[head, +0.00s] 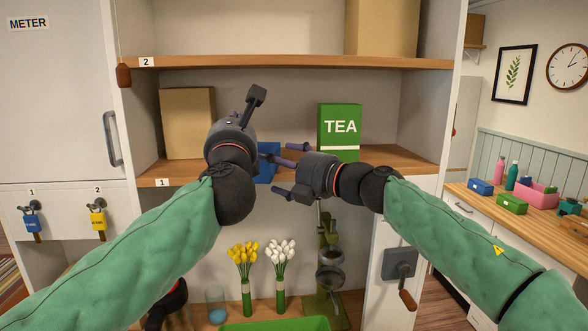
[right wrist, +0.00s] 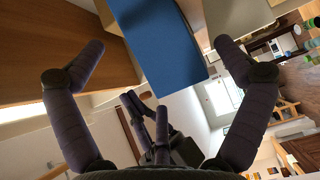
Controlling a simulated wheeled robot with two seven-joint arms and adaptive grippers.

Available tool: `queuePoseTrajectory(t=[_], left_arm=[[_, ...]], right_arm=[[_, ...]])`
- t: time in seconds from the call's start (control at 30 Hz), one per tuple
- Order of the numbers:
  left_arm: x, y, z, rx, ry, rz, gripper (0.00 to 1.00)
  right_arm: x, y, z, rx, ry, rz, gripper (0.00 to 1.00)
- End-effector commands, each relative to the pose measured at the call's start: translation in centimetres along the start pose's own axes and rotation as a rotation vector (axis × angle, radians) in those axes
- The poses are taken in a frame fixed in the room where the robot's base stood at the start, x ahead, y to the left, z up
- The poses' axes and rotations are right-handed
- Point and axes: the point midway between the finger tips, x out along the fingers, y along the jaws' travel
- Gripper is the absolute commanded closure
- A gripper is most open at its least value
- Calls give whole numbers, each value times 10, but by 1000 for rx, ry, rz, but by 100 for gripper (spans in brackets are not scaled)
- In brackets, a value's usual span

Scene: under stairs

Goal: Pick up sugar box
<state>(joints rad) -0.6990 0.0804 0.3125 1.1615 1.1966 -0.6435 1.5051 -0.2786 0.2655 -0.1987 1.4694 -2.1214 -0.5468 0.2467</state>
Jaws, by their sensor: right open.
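A blue box (head: 266,172), with no readable label, stands on the shelf marked 1, partly hidden behind my grippers. It fills the upper middle of the right wrist view (right wrist: 160,50). My right gripper (head: 277,172) is open in front of the blue box. In the right wrist view its fingers are spread to either side of the box, with gaps showing and no clear contact. My left gripper (head: 256,96) is raised in front of the shelf, left of and above the right one; whether it is open is unclear.
A green TEA box (head: 340,126) stands right of the blue box, and a brown box (head: 187,122) stands left. The upper shelf board (head: 300,63) runs above. Yellow flowers (head: 243,258) and white flowers (head: 281,255) stand below.

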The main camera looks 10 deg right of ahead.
Motion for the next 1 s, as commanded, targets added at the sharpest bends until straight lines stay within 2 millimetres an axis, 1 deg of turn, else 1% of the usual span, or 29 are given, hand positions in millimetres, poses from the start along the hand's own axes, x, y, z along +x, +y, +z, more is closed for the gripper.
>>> queuePoseTrajectory(t=[0.03,0.1,0.3,0.5,0.77,0.8,0.87,0.9,0.97,1.0], left_arm=[[0,0,0,0,0,0,100],[0,0,0,0,0,0,100],[0,0,0,0,0,0,100],[0,0,0,0,0,0,100],[0,0,0,0,0,0,100],[0,0,0,0,0,0,100],[0,0,0,0,0,0,100],[0,0,0,0,0,0,100],[0,0,0,0,0,0,100],[0,0,0,0,0,0,100]], right_arm=[[9,-1,-1,0,3,-1,0],[19,0,-1,-1,2,0,0],[38,0,0,0,0,0,0],[45,0,-1,-1,0,1,0],[45,0,0,-1,0,0,0],[45,0,0,-1,0,0,11],[45,0,0,-1,0,0,28],[45,0,0,-1,0,0,40],[45,0,0,0,0,0,56],[45,0,0,0,0,0,68]])
